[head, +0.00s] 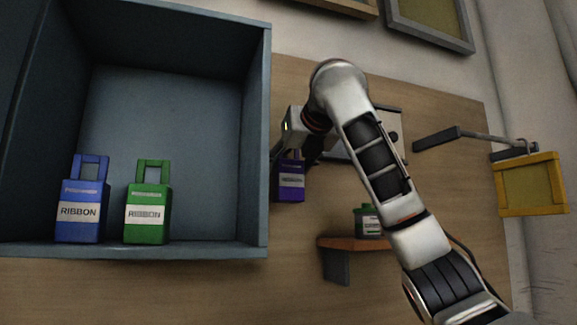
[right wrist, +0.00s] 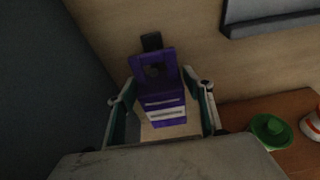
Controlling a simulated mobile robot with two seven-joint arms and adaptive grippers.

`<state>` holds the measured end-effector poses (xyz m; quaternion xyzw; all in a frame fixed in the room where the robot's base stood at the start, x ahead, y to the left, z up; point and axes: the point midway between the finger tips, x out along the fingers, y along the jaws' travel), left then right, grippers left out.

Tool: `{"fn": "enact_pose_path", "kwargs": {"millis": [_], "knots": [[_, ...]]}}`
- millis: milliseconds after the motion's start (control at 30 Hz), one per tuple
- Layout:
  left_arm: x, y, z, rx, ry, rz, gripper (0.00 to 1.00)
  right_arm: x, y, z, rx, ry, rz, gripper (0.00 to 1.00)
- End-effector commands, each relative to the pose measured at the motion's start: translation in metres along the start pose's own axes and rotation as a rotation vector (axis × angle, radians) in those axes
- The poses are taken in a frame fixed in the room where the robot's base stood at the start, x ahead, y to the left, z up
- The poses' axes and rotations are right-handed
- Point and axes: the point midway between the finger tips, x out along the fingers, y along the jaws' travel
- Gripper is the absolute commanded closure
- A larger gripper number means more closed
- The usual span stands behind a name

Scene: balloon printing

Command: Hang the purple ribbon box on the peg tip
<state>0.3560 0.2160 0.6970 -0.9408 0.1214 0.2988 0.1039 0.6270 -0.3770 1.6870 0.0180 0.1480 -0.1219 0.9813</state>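The purple ribbon box (head: 291,181) hangs upright in front of the wooden board, just right of the blue cabinet, in the head view. In the right wrist view the purple ribbon box (right wrist: 163,103) lies between the fingers of my right gripper (right wrist: 162,95), which stand apart with narrow gaps beside it. A dark peg (right wrist: 151,42) shows above its handle, and dark material shows in the handle opening. I cannot tell for sure whether the peg carries the box. In the head view my right arm largely hides the gripper. My left gripper is not in view.
The blue cabinet (head: 258,150) at the left holds a blue ribbon box (head: 80,225) and a green ribbon box (head: 147,229). A small wooden shelf (head: 340,243) carries a green item (head: 367,222). A yellow frame (head: 531,209) hangs at the right.

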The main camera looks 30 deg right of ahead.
Motion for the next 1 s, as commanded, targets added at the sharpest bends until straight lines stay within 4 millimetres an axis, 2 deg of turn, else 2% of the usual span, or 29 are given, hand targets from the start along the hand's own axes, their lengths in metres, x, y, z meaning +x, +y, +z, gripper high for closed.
{"fn": "enact_pose_path", "kwargs": {"millis": [333,467,567,900,1000], "knots": [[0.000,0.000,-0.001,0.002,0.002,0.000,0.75,0.000,0.000,0.000,0.000,0.000,0.000,0.38],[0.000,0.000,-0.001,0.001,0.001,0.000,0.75,-0.007,0.000,0.001,0.000,-0.002,0.001,0.38],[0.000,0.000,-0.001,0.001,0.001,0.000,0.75,-0.021,0.000,0.001,0.000,-0.004,0.000,0.38],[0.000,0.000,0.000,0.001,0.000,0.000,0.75,-0.089,-0.001,0.002,-0.001,-0.006,-0.002,0.38],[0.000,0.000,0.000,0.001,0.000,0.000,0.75,-0.103,-0.001,0.001,0.000,-0.004,-0.002,0.38]]}}
